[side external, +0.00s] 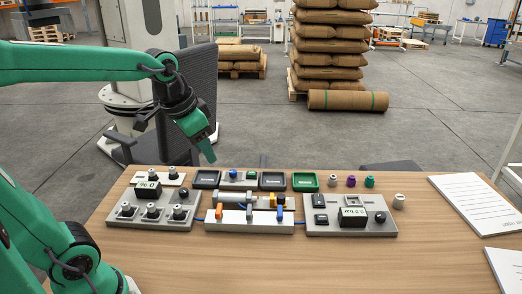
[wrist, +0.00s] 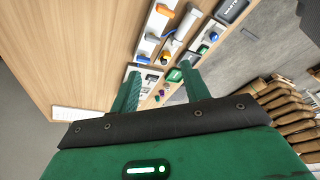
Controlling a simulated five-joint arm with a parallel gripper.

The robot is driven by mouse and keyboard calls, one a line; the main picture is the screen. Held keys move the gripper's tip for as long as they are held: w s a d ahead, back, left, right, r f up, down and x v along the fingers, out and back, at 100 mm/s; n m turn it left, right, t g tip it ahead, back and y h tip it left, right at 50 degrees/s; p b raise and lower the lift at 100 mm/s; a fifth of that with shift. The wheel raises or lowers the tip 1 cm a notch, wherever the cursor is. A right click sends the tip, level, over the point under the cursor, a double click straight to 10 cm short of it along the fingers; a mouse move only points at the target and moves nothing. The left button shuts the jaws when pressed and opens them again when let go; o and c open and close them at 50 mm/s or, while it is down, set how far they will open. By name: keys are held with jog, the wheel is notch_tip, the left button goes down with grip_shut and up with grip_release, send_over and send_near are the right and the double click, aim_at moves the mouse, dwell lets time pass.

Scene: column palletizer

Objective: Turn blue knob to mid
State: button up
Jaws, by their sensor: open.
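My gripper (side external: 208,155) hangs above the back of the table, left of centre, pointing down and clear of the devices. In the wrist view my gripper's two green fingers (wrist: 160,85) are apart with nothing held. A blue part (wrist: 143,59) shows there beyond the fingertips; I cannot tell which blue piece it is.
A grey panel with several black knobs (side external: 155,213) is at left, and another with a display (side external: 352,222) at right. An orange lever (side external: 278,212) shares the white block. Small trays (side external: 305,182) line the back. Bare wood (side external: 330,265) lies in front.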

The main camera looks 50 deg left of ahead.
jog(key=w+a+f+m+g, duration=0.1)
jog(key=w+a+f, duration=0.1)
jog(key=w+a, duration=0.3)
jog(key=w+a+f+m+g, duration=0.1)
jog(key=w+a+f, duration=0.1)
jog(key=w, duration=0.5)
jog(key=m+g, duration=0.2)
send_over(233, 171)
notch_tip(233, 171, down, 12)
jog(key=shift+d, duration=0.15)
jog(key=shift+w+a+f, duration=0.1)
jog(key=shift+a+f, duration=0.1)
jog(key=shift+f, duration=0.05)
jog(key=shift+f, duration=3.9)
jog(key=c, duration=1)
